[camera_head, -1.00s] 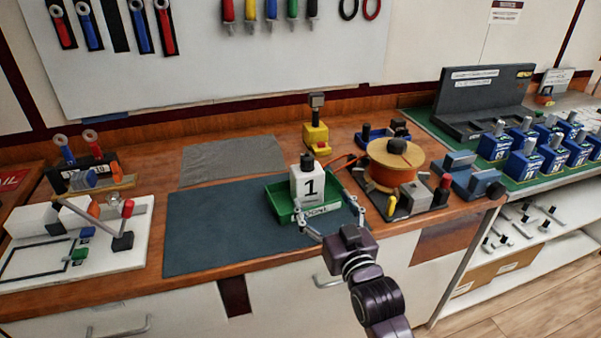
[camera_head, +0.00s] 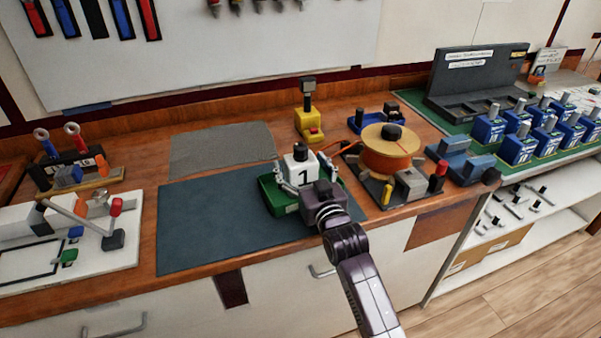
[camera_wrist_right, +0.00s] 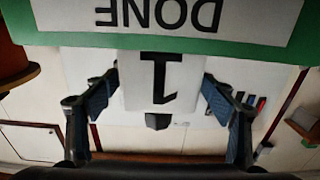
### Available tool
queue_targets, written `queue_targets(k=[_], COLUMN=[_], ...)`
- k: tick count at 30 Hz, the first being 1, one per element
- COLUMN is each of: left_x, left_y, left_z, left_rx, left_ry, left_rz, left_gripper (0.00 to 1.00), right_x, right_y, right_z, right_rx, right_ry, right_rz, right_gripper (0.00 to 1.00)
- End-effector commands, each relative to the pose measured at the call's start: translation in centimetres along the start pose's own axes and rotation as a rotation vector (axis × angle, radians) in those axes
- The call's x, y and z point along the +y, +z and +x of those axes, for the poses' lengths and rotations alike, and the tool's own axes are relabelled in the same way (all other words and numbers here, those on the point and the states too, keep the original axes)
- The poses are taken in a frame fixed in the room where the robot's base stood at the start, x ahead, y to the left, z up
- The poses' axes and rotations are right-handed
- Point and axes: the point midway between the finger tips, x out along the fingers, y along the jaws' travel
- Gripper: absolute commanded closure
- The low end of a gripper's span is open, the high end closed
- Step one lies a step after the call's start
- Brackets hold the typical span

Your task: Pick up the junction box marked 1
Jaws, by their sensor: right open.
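The junction box marked 1 (camera_head: 301,174) is white with a dark knob on top and stands upright in the green tray (camera_head: 276,203). In the upside-down right wrist view the box (camera_wrist_right: 158,98) shows its black 1 between my fingers, and the tray's green edge (camera_wrist_right: 105,46) carries a DONE label. In the head view my right wrist hides the tray's front right part. My left gripper is in neither view.
The tray rests on a dark mat (camera_head: 208,232), whose left part is clear. An orange cable spool (camera_head: 388,163) stands close to the right. A yellow device (camera_head: 308,122) stands behind. A white switch board (camera_head: 110,253) lies at left; several blue boxes (camera_head: 519,147) stand at far right.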

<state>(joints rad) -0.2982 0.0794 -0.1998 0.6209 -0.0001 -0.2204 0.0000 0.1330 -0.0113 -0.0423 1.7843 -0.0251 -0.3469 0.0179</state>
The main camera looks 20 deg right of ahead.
Motion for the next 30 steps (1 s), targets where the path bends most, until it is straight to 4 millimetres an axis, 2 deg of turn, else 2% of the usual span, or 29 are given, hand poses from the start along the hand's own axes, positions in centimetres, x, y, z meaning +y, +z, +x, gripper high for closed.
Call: queue_targets(k=[3,7,23,30], left_x=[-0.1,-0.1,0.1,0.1], left_y=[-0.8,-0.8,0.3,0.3], left_z=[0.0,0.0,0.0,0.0], left_rx=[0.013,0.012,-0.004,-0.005], left_ry=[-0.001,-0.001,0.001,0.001], left_rz=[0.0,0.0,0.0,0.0], left_gripper=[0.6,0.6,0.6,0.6], right_x=[0.0,0.0,0.0,0.0], right_y=[0.0,0.0,0.0,-0.3], right_z=[0.1,0.1,0.0,0.1], right_rx=[0.0,0.0,0.0,0.005], right_ry=[0.0,0.0,0.0,0.0], right_rz=[0.0,0.0,0.0,0.0], right_gripper=[0.23,0.25,0.84,0.84])
